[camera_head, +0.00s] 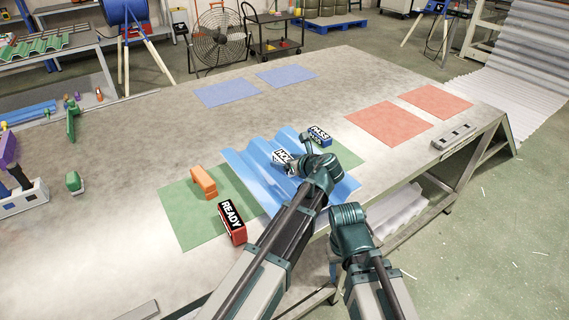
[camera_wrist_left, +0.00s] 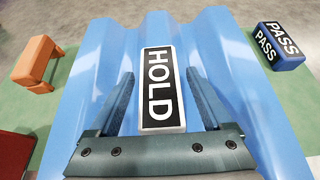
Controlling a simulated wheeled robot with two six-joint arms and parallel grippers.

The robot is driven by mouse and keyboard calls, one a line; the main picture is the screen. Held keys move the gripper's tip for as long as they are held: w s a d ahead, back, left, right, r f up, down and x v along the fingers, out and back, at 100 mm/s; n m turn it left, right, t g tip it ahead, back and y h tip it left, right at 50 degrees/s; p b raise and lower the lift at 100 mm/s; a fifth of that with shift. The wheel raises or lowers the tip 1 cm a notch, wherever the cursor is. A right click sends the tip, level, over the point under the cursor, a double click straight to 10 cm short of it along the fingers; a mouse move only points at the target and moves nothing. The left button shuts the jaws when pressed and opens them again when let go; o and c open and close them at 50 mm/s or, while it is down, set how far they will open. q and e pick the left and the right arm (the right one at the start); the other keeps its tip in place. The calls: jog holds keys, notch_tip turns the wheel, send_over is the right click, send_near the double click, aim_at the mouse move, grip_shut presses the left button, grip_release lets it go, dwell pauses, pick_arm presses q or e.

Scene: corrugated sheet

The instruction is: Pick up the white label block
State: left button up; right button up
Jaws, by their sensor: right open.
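The white label block (camera_wrist_left: 161,90) bears a black face with HOLD in white. It lies on the blue corrugated sheet (camera_wrist_left: 100,60). In the head view the block (camera_head: 283,159) is partly hidden by my left gripper (camera_head: 297,152). In the left wrist view my left gripper (camera_wrist_left: 160,76) is open, with one finger on each side of the block and visible gaps between. I cannot tell how far above the sheet the fingers are. My right gripper (camera_head: 336,262) hangs at the table's front edge, mostly hidden by its own wrist, away from the block.
A blue PASS block (camera_head: 320,136) stands just beyond the sheet. Red mats (camera_head: 390,123) lie to the right and blue mats (camera_head: 227,92) farther back.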

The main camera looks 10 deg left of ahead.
pick_arm(q)
grip_shut()
jog(key=shift+r, duration=0.1)
pick_arm(e)
jog(key=shift+r, duration=0.1)
